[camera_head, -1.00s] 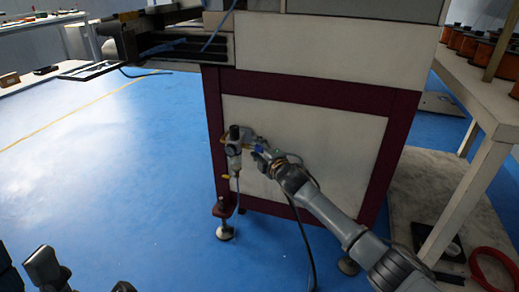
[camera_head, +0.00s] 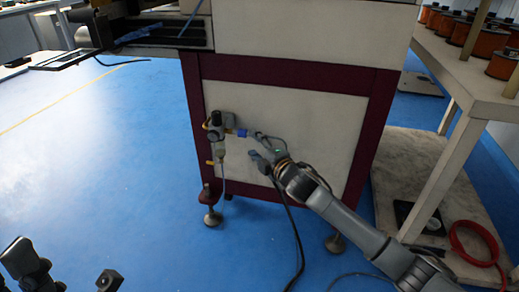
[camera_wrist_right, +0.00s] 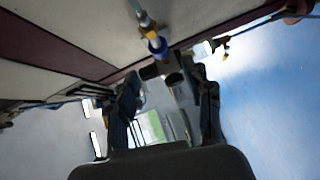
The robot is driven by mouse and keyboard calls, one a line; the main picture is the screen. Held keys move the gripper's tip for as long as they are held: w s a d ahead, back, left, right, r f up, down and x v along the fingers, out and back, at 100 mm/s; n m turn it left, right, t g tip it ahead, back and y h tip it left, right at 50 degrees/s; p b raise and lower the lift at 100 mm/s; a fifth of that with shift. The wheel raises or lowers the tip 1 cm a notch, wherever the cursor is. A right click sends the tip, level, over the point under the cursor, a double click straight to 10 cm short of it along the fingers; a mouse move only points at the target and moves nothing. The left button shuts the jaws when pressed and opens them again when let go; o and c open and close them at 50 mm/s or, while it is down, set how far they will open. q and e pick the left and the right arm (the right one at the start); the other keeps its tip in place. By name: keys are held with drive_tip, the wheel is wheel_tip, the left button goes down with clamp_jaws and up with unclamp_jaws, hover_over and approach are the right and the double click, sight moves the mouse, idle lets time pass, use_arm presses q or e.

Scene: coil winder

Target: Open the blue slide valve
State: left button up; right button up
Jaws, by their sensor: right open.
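The blue slide valve (camera_head: 241,133) is a small blue ring on the air line, just right of the air filter unit (camera_head: 216,134) on the machine's lower panel. In the right wrist view the blue ring (camera_wrist_right: 157,45) sits on a pipe ahead of the fingers. My right gripper (camera_head: 260,149) is open, just right of and below the valve, and appears apart from it. Its two spread fingers (camera_wrist_right: 168,98) show in the right wrist view with nothing held. Dark parts that look like my left gripper (camera_head: 67,270) are cut off at the bottom left; its jaw state is unclear.
The machine cabinet (camera_head: 290,113) with dark red frame stands behind the valve. A table with copper spools (camera_head: 489,38) is at right, with a red hose (camera_head: 474,243) on the floor near it. A dark cable hangs under my right arm. The blue floor (camera_head: 100,150) at left is open.

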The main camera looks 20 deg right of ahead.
drive_tip(key=shift+v, duration=1.15)
